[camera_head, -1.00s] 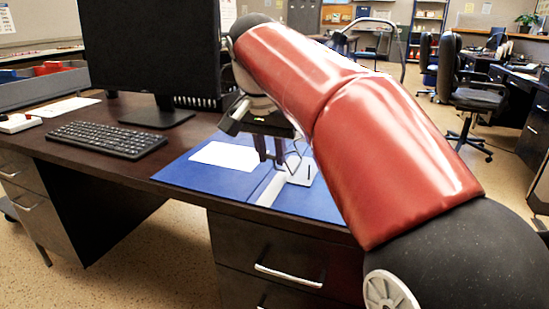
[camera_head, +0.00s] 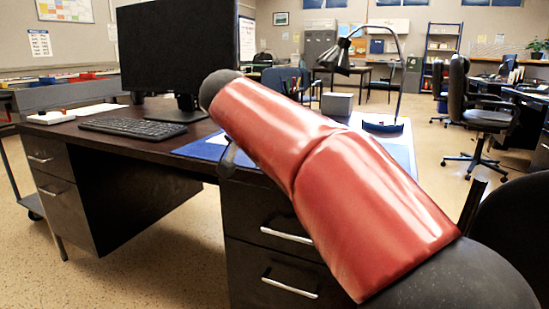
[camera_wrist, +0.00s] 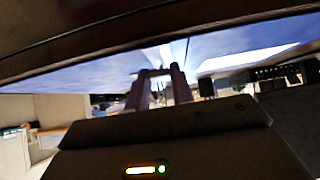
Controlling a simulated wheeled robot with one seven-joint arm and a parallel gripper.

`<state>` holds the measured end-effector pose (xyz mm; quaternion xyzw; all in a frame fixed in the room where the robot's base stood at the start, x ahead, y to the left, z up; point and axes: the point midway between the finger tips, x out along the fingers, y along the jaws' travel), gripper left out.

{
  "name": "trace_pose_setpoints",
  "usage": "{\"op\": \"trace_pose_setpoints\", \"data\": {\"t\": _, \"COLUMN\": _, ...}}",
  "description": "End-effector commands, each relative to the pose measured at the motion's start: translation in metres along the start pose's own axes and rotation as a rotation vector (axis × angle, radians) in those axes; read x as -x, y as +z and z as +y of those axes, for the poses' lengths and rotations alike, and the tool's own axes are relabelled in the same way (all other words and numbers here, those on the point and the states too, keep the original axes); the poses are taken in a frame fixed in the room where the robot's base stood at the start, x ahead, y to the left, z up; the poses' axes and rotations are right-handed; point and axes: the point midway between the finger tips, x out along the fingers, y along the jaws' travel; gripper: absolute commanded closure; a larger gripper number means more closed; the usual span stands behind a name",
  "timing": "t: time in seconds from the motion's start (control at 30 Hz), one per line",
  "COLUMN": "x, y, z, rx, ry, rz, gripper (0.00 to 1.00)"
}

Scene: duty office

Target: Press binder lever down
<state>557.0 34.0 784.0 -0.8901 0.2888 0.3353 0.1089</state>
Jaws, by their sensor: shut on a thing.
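The open blue binder (camera_head: 197,149) lies on the dark desk, mostly hidden behind my arm in the head view. In the wrist view the blue binder (camera_wrist: 75,80) spreads across the upper part, with a pale strip (camera_wrist: 176,50) down its middle and a white sheet (camera_wrist: 245,60) to the right. My gripper (camera_wrist: 158,76) shows in the wrist view, its two fingers close together at the pale strip's end. It is shut on what seems to be the binder's lever; the lever itself is too small and blurred to make out. The head view hides the fingers.
A keyboard (camera_head: 138,127) and a monitor (camera_head: 178,48) stand on the left of the desk (camera_head: 95,143). A desk lamp (camera_head: 384,126) stands beyond my arm. An office chair (camera_head: 480,115) is at the right.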

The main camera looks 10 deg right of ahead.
Motion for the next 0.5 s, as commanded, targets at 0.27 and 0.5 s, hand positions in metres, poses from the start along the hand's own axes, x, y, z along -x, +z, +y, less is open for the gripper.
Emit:
{"op": "trace_pose_setpoints", "data": {"t": 0.27, "x": -0.0019, "y": -0.0012, "z": -0.0009, "rx": 0.000, "ry": 0.001, "rz": 0.006, "gripper": 1.00}}
{"op": "trace_pose_setpoints", "data": {"t": 0.5, "x": -0.0021, "y": -0.0008, "z": -0.0009, "rx": 0.000, "ry": 0.001, "rz": 0.005, "gripper": 0.60}}
